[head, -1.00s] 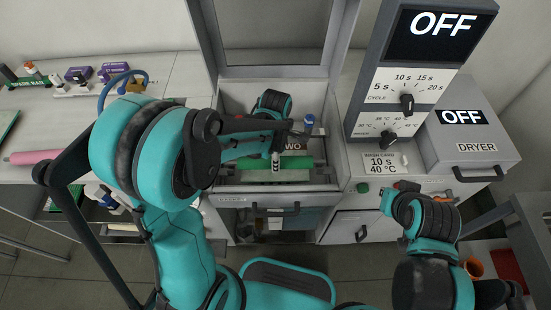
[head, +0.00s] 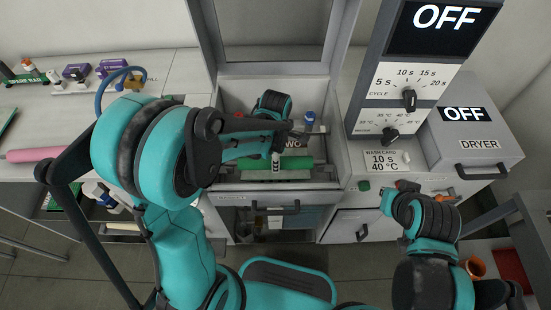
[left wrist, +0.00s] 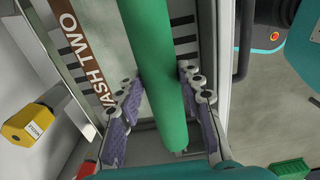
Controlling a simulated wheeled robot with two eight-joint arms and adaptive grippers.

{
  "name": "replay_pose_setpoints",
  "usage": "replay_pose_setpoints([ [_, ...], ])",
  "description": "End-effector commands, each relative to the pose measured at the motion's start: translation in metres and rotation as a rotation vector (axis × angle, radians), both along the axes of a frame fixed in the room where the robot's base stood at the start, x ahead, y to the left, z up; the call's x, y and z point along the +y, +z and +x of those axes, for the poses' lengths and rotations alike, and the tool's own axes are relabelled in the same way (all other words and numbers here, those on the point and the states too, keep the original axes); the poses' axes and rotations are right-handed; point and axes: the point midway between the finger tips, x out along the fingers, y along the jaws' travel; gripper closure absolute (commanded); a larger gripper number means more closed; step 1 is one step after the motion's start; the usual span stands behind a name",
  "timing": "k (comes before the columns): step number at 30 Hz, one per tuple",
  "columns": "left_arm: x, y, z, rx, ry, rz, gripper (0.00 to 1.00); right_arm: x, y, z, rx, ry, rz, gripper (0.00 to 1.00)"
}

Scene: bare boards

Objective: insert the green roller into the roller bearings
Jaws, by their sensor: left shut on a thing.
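The green roller (head: 296,163) lies across the open basin in front of me, roughly level in the head view. In the left wrist view the roller (left wrist: 157,50) runs lengthwise between the two fingers. In the head view my left gripper (head: 276,160) reaches down from the left over the roller. The roller bearings cannot be made out clearly, so I cannot tell whether the roller's ends sit in them.
A "WASH TWO" label (left wrist: 77,45) lies beside the roller. A tall control panel (head: 420,75) and the dryer (head: 470,135) stand to the right. A pink roller (head: 35,155) lies on the left counter.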

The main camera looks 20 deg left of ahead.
Motion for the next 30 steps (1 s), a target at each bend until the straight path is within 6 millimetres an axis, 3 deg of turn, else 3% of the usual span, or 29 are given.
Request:
replay_pose_setpoints([
  [29, 0.000, -0.025, 0.000, 0.000, 0.000, 0.000, 0.96, 0.000, -0.022, 0.000, 0.000, 0.000, 0.000, 1.00],
  [30, 0.000, -0.024, 0.000, 0.000, 0.000, 0.000, 0.53, 0.000, -0.021, 0.000, 0.000, 0.000, 0.000, 1.00],
])
